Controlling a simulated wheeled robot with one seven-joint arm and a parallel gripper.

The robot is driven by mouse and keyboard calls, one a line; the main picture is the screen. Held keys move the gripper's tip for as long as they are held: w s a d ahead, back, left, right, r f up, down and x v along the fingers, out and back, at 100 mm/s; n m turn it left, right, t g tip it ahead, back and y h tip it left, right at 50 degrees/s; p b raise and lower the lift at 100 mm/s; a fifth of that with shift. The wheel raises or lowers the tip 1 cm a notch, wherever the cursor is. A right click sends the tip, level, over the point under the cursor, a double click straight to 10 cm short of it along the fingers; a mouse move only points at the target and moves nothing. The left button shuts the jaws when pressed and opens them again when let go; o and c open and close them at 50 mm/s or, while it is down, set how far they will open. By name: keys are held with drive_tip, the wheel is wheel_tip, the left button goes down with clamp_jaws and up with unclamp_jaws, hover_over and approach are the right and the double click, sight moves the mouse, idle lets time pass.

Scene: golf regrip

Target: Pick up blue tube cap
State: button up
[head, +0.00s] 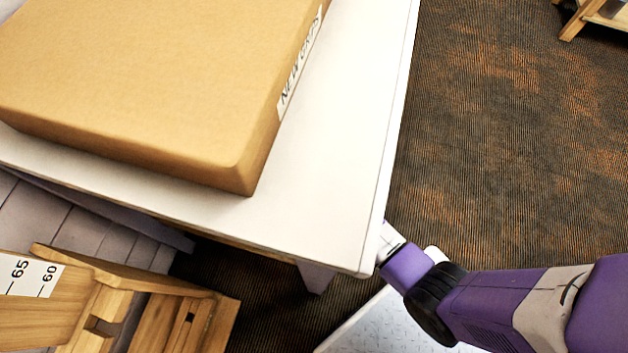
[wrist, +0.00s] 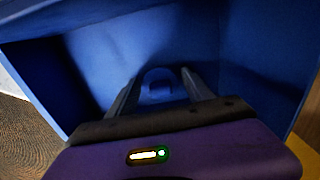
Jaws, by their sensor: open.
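A small blue piece with a rounded, arch-like top, which looks like the blue tube cap (wrist: 157,76), shows in the wrist view inside a blue bin (wrist: 88,22). It is the same blue as the bin, so its outline is hard to make out. My gripper (wrist: 160,78) is open, with its two dark fingers reaching into the bin, one on each side of the piece. I cannot tell whether either finger touches it. The head view shows my purple arm at the lower right, but the gripper and the cap are hidden there.
A cardboard box (head: 150,85) with a partly readable label sits on the white table (head: 325,190). My arm passes close to the table's near right corner. Wooden furniture (head: 150,290) stands at the lower left. Striped carpet (head: 510,150) is open on the right.

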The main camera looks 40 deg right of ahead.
drive_tip(key=c, duration=0.8)
drive_tip(key=shift+r, duration=0.1)
wheel_tip(320, 180, up, 20)
drive_tip(key=p, duration=0.7)
drive_tip(key=shift+p, duration=0.35)
